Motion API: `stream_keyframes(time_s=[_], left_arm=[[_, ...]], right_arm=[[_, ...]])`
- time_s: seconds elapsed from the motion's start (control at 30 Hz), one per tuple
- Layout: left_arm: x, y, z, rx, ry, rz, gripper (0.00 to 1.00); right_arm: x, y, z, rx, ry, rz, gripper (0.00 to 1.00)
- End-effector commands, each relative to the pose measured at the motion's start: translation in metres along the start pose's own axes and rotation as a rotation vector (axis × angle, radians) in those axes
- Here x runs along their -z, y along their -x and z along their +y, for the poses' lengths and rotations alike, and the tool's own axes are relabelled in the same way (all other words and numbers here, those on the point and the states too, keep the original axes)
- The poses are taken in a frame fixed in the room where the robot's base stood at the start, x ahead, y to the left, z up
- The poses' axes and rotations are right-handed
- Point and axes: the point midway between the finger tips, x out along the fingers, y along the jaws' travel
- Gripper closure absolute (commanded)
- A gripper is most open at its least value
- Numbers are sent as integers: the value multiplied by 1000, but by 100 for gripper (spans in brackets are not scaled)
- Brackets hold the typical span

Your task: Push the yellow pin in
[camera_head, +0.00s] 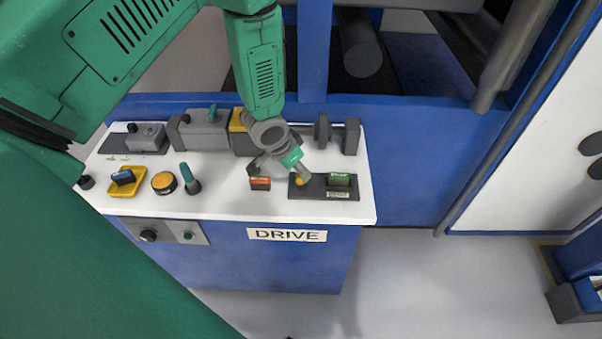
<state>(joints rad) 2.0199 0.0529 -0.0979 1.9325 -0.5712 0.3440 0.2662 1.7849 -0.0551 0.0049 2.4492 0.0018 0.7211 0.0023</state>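A small yellow pin (300,181) shows low on a dark plate (316,193) at the right of the white console top. It is partly covered by my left gripper (302,172), whose grey tip points down at it. The tip looks to be at or very close to the pin; I cannot tell whether they touch. The fingers overlap in this view, so I cannot tell whether they are open or shut. My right gripper is not in view.
A green block (339,180) sits beside the pin on the plate. An orange-red block (260,183) is to the left. Further left are a yellow round button (163,182), a teal lever (189,178) and a blue switch (123,177). Grey machine parts (203,131) line the back.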

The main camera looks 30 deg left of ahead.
Motion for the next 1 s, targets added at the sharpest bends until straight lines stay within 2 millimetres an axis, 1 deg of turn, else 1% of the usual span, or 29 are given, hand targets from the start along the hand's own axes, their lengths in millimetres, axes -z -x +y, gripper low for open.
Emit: stream_keyframes(time_s=[0.03,0.2,0.3,0.4,0.57,1.0], left_arm=[[1,13,-1,1,3,3,55],[1,48,-1,0,2,3,55],[1,62,-1,0,3,1,55],[0,72,-1,0,2,-1,55],[0,77,-1,0,1,-1,55],[0,77,-1,0,1,-2,55]], right_arm=[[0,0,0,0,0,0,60],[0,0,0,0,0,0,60],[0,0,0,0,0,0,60],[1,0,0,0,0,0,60],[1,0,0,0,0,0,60],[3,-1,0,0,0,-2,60]])
